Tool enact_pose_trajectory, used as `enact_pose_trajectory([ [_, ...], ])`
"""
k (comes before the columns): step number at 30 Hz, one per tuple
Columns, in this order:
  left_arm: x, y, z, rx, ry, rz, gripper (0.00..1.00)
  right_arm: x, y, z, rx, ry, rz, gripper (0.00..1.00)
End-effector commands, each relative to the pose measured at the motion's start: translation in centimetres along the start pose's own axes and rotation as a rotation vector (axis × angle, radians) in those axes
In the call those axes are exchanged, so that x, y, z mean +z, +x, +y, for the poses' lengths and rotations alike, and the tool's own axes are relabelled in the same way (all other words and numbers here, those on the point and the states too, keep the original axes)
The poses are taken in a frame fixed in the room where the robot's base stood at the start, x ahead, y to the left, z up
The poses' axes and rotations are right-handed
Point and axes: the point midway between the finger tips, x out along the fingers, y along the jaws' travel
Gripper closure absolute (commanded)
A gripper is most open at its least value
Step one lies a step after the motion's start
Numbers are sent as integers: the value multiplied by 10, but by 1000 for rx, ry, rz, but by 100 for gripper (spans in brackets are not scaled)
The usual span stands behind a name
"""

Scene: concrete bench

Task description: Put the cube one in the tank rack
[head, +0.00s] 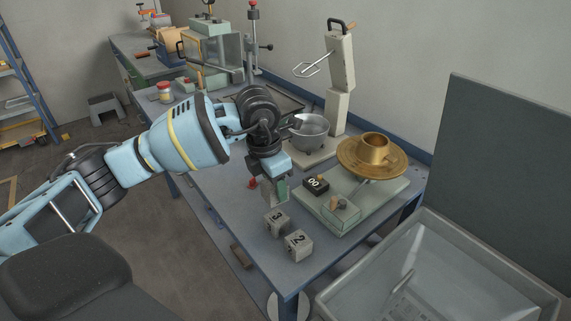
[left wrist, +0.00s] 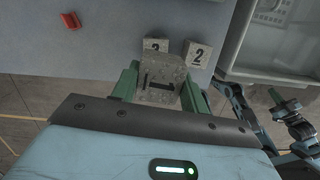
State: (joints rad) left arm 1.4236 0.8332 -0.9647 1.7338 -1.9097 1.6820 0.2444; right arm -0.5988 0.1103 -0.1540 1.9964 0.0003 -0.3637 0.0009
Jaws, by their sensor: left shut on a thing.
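My left gripper (head: 275,192) points down over the near part of the bench. It is shut on cube one (left wrist: 161,82), a grey stone-like block with a dark 1, held between the green fingers. In the head view the cube is partly hidden by the fingers. Cube three (head: 276,222) and cube two (head: 298,244) sit on the bench just nearer than the gripper. A grey open tank (head: 470,246) stands at the lower right, with a pale bar-like part inside; I cannot tell whether this is the rack. My right gripper (left wrist: 287,106) shows small at the right of the left wrist view.
A scale with a brass pan (head: 374,154) and a black 00 block (head: 315,185) stand right of the gripper. A grey pot (head: 311,130) stands behind. A red piece (left wrist: 69,20) lies on the bench. The bench's front edge is close.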

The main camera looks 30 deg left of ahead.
Motion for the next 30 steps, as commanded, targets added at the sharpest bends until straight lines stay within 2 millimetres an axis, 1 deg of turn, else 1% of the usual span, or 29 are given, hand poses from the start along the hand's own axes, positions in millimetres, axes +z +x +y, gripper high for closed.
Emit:
enact_pose_trajectory([
  [3, -2, -5, -12, -36, 245, -2, 86, -2, 1, 0, 0, -1, 5, 100],
  [14, -14, -16, -48, -153, 1014, -1, 86, -3, 1, 1, 0, -1, 5, 100],
  [30, -44, -32, -99, -332, 2214, 3, 86, 4, -3, -1, -1, 1, -9, 100],
])
